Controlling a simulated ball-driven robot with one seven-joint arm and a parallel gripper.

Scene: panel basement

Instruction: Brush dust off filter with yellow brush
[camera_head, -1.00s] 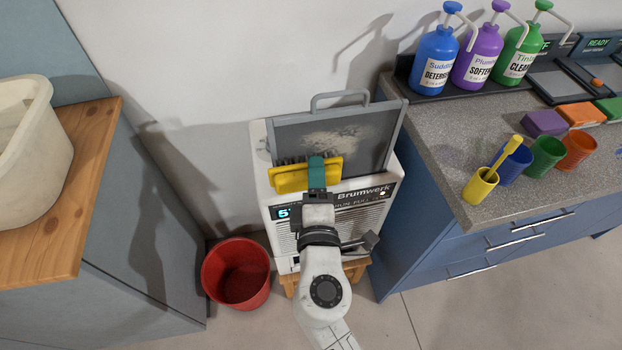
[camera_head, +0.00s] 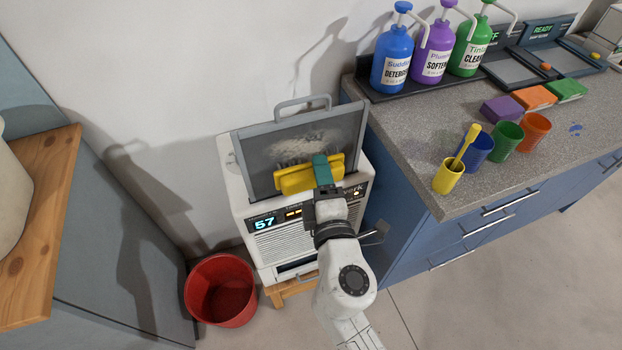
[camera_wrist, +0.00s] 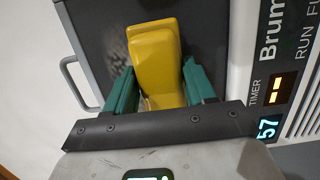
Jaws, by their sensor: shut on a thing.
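The grey-framed filter (camera_head: 353,118) stands upright in the top of the white machine (camera_head: 262,215). A pale patch of dust (camera_head: 300,148) lies on its dark face. My gripper (camera_head: 322,172) is shut on the yellow brush (camera_head: 297,180) and holds it against or just before the lower part of the filter, below the dust; exact contact is hard to tell. In the wrist view the green fingers hold the yellow brush (camera_wrist: 155,62), and the filter's handle (camera_wrist: 75,85) shows at the left. The bristles are mostly hidden there.
A red bucket (camera_head: 221,290) stands on the floor left of the machine. The counter (camera_head: 415,130) at the right holds bottles, sponges and cups, including a yellow cup (camera_head: 448,177) with a brush-like handle. A wooden top (camera_head: 45,210) is at the left.

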